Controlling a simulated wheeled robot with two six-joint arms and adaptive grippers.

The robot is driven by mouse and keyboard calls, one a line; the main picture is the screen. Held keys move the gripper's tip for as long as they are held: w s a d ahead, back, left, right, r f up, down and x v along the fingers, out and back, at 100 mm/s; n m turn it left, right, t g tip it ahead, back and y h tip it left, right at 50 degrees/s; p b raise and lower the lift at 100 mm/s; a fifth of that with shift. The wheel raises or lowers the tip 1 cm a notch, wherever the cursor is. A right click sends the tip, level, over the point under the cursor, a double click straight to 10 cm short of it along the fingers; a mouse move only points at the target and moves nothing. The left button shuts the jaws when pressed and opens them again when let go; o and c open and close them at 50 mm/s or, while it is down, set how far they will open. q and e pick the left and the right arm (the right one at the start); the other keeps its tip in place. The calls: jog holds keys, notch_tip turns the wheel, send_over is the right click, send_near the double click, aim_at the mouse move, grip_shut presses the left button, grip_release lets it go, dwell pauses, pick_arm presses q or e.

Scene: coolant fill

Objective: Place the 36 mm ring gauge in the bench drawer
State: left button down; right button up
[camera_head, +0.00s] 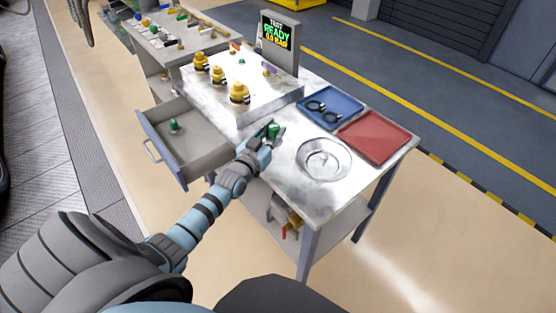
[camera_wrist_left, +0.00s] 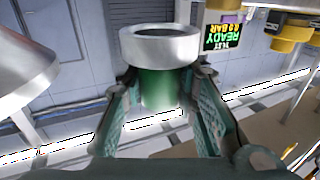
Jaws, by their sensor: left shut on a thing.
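My left gripper (camera_head: 268,137) is shut on a ring gauge with a green body (camera_head: 275,131), just above the bench top near its front edge. In the left wrist view, the gauge (camera_wrist_left: 160,46) shows a wide silver ring with a dark opening on a green cylinder, upright between the fingers of my left gripper (camera_wrist_left: 162,100). No size mark is readable. The bench drawer (camera_head: 203,160) is pulled open to the left of the gripper. A small green piece (camera_head: 174,127) stands inside it. My right gripper is not in view.
A blue tray (camera_head: 346,118) with two dark ringed pieces and a red tray (camera_head: 375,137) lie at the bench's right. A round silver dish (camera_head: 323,172) sits near the front. Several yellow fittings (camera_head: 239,94) stand on a raised block. The drawer floor is mostly clear.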

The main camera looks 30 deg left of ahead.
pick_arm(q)
notch_tip(320, 180, down, 8)
jog(key=b, duration=0.5)
jog(key=shift+r, duration=0.5)
jog(key=shift+f, duration=0.2)
jog(key=c, duration=1.3)
grip_release()
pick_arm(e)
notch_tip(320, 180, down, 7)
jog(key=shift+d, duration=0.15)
pick_arm(q)
jog(key=shift+r, duration=0.15)
